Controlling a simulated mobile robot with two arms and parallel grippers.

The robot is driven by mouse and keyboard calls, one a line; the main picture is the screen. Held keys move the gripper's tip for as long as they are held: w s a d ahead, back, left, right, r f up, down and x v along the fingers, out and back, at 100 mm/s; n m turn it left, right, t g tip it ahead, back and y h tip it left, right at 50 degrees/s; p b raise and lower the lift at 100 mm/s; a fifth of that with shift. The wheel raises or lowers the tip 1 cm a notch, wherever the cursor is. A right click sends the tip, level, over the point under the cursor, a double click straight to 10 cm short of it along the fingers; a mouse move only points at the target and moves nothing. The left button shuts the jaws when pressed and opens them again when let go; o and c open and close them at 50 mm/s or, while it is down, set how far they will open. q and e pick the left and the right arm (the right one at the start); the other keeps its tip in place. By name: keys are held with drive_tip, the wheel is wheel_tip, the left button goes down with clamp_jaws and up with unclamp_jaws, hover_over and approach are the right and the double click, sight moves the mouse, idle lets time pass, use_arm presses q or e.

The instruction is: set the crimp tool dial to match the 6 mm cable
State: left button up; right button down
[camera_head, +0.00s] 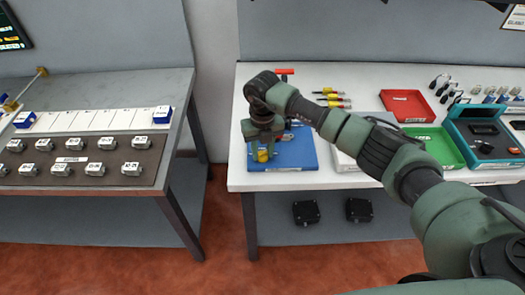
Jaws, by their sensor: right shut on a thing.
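My right gripper (263,148) points down over a blue mat (300,153) at the left end of the right-hand table. It is shut on a small yellow part (262,156) at the mat's left side. This yellow part may be the crimp tool's dial, but my gripper and wrist cover most of it. I cannot read any dial setting. I cannot pick out the 6 mm cable. My left gripper is not in view.
Yellow-handled tools (333,97), a red tray (407,106), a green tray (437,146) and a teal case (484,137) stand on the right-hand table. The left-hand table (95,90) holds several grey blocks. A floor gap separates the tables. My right arm crosses above the right-hand table.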

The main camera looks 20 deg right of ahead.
sight(263, 152)
drive_tip(key=shift+r, duration=0.1)
drive_tip(key=c, duration=1)
unclamp_jaws()
drive_tip(key=shift+c, duration=0.2)
wheel_tip(263, 152, up, 7)
drive_tip(key=shift+w+f+b, duration=0.1)
drive_tip(key=shift+f+b, duration=0.05)
drive_tip(key=shift+b, duration=0.95)
drive_tip(key=shift+r, duration=0.55)
